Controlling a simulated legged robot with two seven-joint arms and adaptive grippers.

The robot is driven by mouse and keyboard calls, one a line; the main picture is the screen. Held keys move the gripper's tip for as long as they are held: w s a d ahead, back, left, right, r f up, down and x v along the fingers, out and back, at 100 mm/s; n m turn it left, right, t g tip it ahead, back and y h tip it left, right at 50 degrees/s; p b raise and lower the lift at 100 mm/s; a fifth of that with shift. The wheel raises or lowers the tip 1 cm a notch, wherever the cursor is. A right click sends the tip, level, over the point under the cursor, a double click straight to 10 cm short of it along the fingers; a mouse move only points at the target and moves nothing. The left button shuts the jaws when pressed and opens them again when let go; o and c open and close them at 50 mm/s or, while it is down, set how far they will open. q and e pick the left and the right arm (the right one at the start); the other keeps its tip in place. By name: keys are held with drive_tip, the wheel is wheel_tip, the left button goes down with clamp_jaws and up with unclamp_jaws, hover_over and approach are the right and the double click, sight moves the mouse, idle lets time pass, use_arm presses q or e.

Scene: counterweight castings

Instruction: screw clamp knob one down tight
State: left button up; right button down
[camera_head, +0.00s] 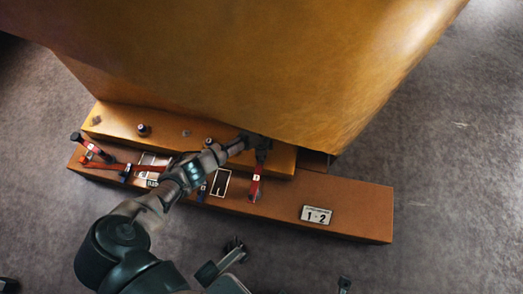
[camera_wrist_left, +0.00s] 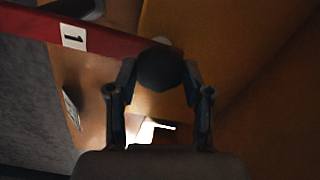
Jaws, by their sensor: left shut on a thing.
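Clamp knob one (camera_wrist_left: 160,70) is a dark round knob at the end of a red clamp bar (camera_wrist_left: 105,38) with a white "1" label. My left gripper (camera_wrist_left: 160,85) has its two fingers on either side of the knob and is shut on it. In the head view, my left gripper (camera_head: 257,141) is at the red clamp bar's (camera_head: 256,189) far end, beneath the big casting's lower edge. The knob is hidden there by the gripper. Dark parts that look like my right gripper (camera_head: 221,258) show at the bottom, with its jaw state unclear.
A large yellow-brown casting (camera_head: 270,75) overhangs the work. A long brown base (camera_head: 360,211) carries a "1-2" plate (camera_head: 316,215). A second red clamp bar (camera_head: 98,150) and a dark knob (camera_head: 143,130) are at the left. The grey floor at right is clear.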

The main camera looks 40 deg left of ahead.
use_arm(q)
drive_tip(key=shift+a+m, duration=0.1)
drive_tip(key=shift+m, duration=0.5)
drive_tip(key=o, duration=1.2)
wheel_tip(320, 180, up, 12)
drive_tip(key=shift+f, duration=0.1)
drive_tip(key=shift+m, duration=0.3)
